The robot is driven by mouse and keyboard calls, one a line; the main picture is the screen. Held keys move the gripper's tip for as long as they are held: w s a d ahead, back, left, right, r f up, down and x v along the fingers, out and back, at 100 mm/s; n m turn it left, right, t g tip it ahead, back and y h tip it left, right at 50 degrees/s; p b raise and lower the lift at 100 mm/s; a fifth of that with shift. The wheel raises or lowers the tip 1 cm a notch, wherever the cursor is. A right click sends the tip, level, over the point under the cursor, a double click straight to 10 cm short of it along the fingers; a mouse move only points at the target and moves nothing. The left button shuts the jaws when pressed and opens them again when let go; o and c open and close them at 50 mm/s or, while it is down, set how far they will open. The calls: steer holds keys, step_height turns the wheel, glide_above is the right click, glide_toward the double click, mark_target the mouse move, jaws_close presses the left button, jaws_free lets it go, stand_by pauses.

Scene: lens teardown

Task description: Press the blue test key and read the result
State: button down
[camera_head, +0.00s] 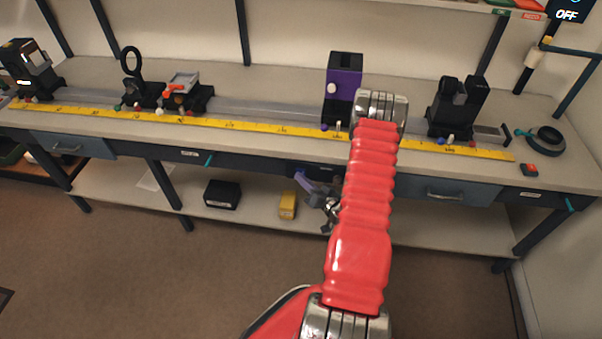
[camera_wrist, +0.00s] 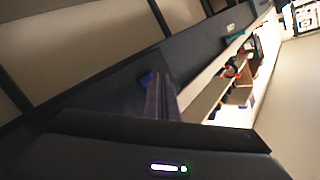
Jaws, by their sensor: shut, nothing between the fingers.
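My gripper (camera_head: 308,182) is shut and empty, low against the bench's dark front edge, partly behind my red arm. In the wrist view its purple fingers (camera_wrist: 160,98) point at the dark bench front. A small blue patch (camera_wrist: 147,78) shows right at the fingertips. It looks like the blue test key, mostly covered by the fingers; I cannot tell whether it is touched or pressed. In the head view the key cannot be made out. A dark screen (camera_head: 567,14) at the top right reads "OFF".
The bench top bears a yellow ruler (camera_head: 230,125), a purple block (camera_head: 344,75) and several black holders, one of them (camera_head: 455,108) right of my arm. The lower shelf holds a black box (camera_head: 222,194) and a yellow box (camera_head: 288,205).

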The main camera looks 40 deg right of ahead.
steer(key=shift+s+a, duration=0.5)
steer(key=shift+a, duration=0.1)
steer(key=shift+a, duration=0.1)
stand_by(0.3)
steer(key=shift+s+a, duration=0.75)
steer(key=shift+a, duration=0.2)
steer(key=shift+s+a, duration=0.75)
steer(key=shift+a, duration=0.2)
